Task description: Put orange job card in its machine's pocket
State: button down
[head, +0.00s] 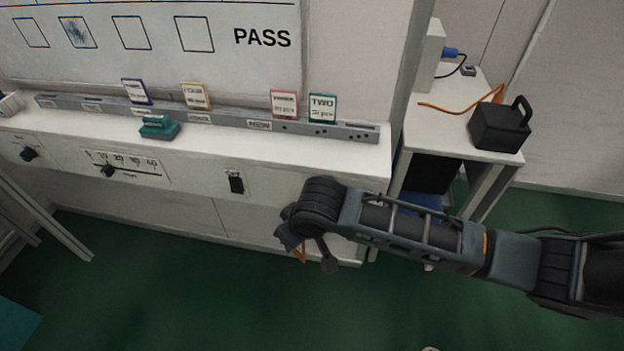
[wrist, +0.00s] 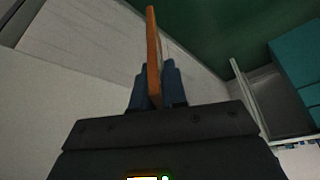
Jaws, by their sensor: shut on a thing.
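My gripper (head: 303,243) hangs in front of the white bench, below its top edge. In the wrist view my gripper (wrist: 154,88) is shut on the orange job card (wrist: 153,50), which shows edge-on and sticks out past the fingertips. In the head view only a small orange part of the card (head: 302,254) shows; the rest is hidden by my gripper. A grey rail (head: 222,120) with small labels runs along the bench top. It holds a purple card (head: 136,92), a yellow card (head: 195,96), a pink card (head: 284,104) and a teal card (head: 322,108), all upright.
A teal block-like object (head: 158,128) lies on the bench top (head: 220,148) before the rail. A white board marked PASS (head: 150,40) stands behind. At right a side table (head: 435,125) bears a black box with a handle (head: 500,125) and an orange cable (head: 455,108).

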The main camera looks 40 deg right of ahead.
aim_at(276, 157)
jog(key=i+j+u, duration=0.25)
jog(key=i, duration=0.25)
jog(key=i+j+u, duration=0.15)
jog(key=i+u, duration=0.15)
jog(key=i, duration=0.15)
